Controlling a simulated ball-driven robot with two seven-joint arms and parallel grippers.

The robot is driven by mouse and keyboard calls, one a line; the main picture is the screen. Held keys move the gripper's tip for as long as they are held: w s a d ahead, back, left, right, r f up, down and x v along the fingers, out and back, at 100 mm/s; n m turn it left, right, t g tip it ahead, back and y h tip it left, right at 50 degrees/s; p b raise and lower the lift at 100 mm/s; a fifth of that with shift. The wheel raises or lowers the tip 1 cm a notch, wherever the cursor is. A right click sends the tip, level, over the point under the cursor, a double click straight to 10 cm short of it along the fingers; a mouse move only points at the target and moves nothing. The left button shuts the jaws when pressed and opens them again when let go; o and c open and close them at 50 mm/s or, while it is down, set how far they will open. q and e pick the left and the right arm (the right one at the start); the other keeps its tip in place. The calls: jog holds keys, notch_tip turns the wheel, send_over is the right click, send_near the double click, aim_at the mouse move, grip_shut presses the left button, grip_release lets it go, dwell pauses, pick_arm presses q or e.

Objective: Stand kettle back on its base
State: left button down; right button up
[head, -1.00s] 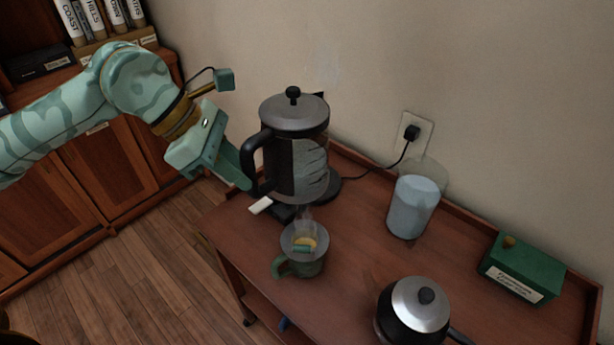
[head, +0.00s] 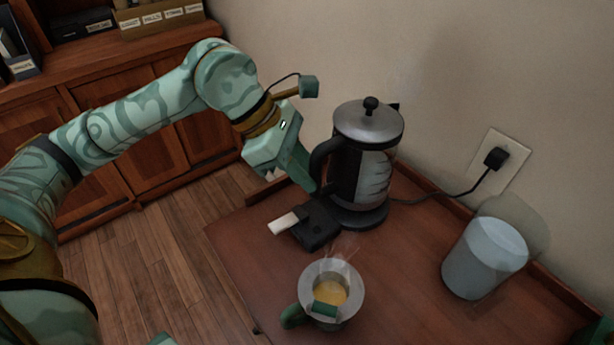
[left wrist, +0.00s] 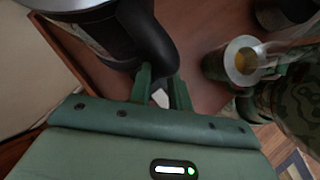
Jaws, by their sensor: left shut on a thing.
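The kettle (head: 345,175), with a grey lid, dark handle and clear window, stands upright over its black round base (head: 374,217) at the back of the wooden trolley. It sits on the base or just above it; I cannot tell if there is a gap. The base's block with a white lever (head: 283,222) shows at front left. My left gripper (head: 312,186) is shut on the kettle's handle (head: 322,160) from the left. In the left wrist view the fingers (left wrist: 160,88) close around the handle (left wrist: 148,38).
A green-handled mug (head: 334,290) with yellowish contents stands in front of the base. A bluish translucent canister (head: 484,258) stands at right. A cord runs from the base to a wall socket (head: 497,160). The trolley top (head: 240,245) left of the mug is clear.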

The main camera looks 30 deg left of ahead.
pick_arm(q)
jog(key=f+b, duration=0.1)
jog(key=f, duration=0.2)
jog(key=shift+w, duration=0.2)
jog(key=shift+a, duration=0.1)
jog(key=shift+s, duration=0.1)
pick_arm(e)
jog(key=shift+w+f, duration=0.3)
jog(key=shift+f, duration=0.25)
pick_arm(q)
jog(key=shift+r, duration=0.1)
jog(key=c, duration=1.7)
grip_release()
jog(key=shift+f, duration=0.25)
jog(key=o, duration=0.4)
pick_arm(e)
jog(key=shift+d, duration=0.1)
